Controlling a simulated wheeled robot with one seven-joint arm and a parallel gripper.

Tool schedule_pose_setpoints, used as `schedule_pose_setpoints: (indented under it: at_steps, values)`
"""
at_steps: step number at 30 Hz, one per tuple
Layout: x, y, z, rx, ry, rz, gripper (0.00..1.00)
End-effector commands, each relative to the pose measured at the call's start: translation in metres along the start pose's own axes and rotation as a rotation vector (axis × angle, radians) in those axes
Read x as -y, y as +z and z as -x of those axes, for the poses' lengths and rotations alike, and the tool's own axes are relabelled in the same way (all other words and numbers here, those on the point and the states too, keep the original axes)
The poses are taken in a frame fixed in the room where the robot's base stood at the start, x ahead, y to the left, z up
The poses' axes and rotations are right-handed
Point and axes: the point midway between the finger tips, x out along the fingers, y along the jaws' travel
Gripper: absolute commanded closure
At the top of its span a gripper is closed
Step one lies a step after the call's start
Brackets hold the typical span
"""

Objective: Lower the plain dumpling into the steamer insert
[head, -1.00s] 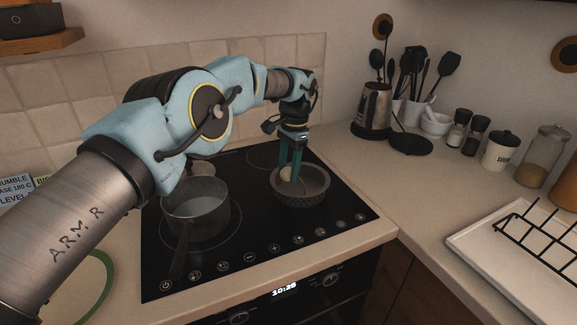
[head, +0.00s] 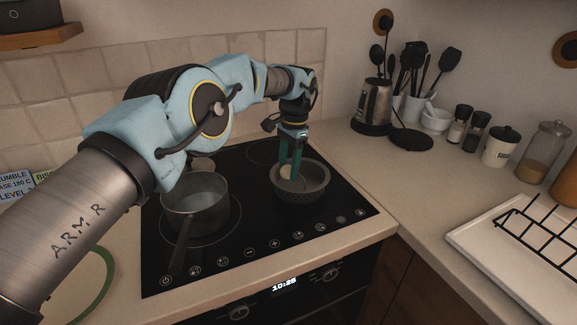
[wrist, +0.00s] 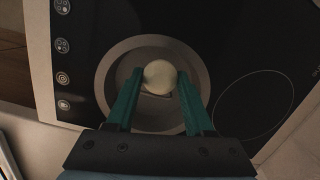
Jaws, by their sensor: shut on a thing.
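The plain dumpling (wrist: 160,76) is a pale round ball between my fingertips in the wrist view. In the head view it shows as a small pale patch (head: 286,171) beside the teal fingers. My gripper (head: 291,176) points down into the steamer insert (head: 301,196) and is shut on the dumpling. The insert is a grey round bowl with a textured wall, standing on the cooktop. Its rim (wrist: 110,62) surrounds the dumpling in the wrist view. Whether the dumpling touches the insert's floor I cannot tell.
A grey saucepan (head: 195,211) stands left of the insert on the black cooktop (head: 240,251), its handle toward the front. A kettle (head: 372,106), utensils and jars line the right counter. A white tray with a black rack (head: 540,235) lies at right.

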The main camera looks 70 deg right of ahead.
Motion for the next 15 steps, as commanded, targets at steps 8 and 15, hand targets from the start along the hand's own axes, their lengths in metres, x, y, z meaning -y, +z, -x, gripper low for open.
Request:
schedule_pose_setpoints:
  at_steps: [8,15]
  values:
    - [-0.0001,-0.0005,-0.0045,0.0,0.0,0.0,0.69]
    - [-0.0001,-0.0009,-0.0079,0.0,0.0,0.0,0.69]
